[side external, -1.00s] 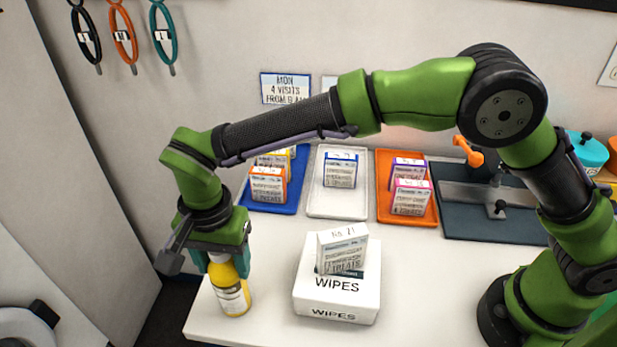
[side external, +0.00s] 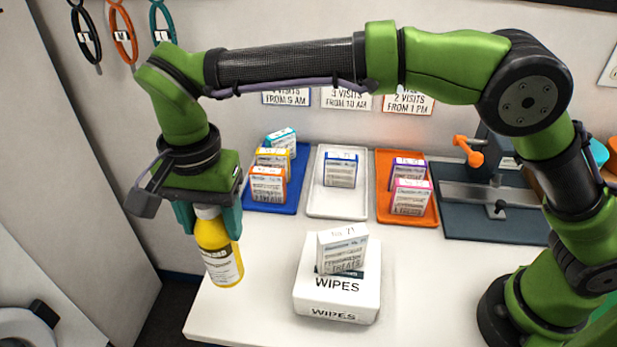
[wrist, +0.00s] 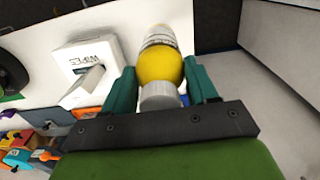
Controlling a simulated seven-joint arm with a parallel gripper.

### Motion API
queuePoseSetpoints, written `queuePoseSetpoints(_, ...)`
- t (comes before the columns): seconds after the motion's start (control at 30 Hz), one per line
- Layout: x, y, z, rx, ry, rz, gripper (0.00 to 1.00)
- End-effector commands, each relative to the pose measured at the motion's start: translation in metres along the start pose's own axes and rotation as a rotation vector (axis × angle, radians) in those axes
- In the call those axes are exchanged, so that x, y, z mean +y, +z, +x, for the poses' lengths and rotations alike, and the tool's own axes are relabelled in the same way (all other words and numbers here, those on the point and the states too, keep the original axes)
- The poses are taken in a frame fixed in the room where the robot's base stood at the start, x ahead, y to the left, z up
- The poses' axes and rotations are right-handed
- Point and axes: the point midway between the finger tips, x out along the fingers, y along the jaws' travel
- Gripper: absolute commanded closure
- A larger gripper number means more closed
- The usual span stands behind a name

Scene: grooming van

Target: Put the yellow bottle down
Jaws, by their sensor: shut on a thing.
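The yellow bottle (side external: 219,250) has a pale cap and a white label. My gripper (side external: 209,222) is shut on its upper part and holds it nearly upright, slightly tilted, at the left end of the white table. The bottle's base appears raised above the table top in the side view. In the wrist view the yellow bottle (wrist: 161,66) sits between the two teal fingers of my gripper (wrist: 163,88), cap toward the camera. The cap is partly hidden by the gripper in the side view.
A white WIPES box (side external: 337,294) with a small carton on it stands right of the bottle. Behind are blue (side external: 290,204), white (side external: 322,208) and orange (side external: 397,215) trays with small cartons. The table's left edge is close to the bottle. Bare table (side external: 262,255) lies between bottle and box.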

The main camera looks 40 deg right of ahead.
Motion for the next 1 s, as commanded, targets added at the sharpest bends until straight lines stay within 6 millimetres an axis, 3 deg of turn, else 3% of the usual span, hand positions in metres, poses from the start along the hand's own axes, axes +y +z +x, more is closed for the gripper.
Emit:
queuePoseSetpoints(0.13,0.002,-0.027,-0.025,0.001,-0.007,0.052,1.0)
queuePoseSetpoints(0.27,0.026,-0.072,-0.045,0.002,-0.005,0.138,1.0)
queuePoseSetpoints(0.4,0.075,-0.126,-0.053,0.001,-0.003,0.195,1.0)
queuePoseSetpoints(0.6,0.155,-0.173,-0.045,0.001,-0.004,0.189,1.0)
queuePoseSetpoints(0.8,0.231,-0.188,-0.019,0.001,-0.003,0.125,1.0)
queuePoseSetpoints(1.0,0.283,-0.18,0.013,0.002,-0.002,0.007,1.0)
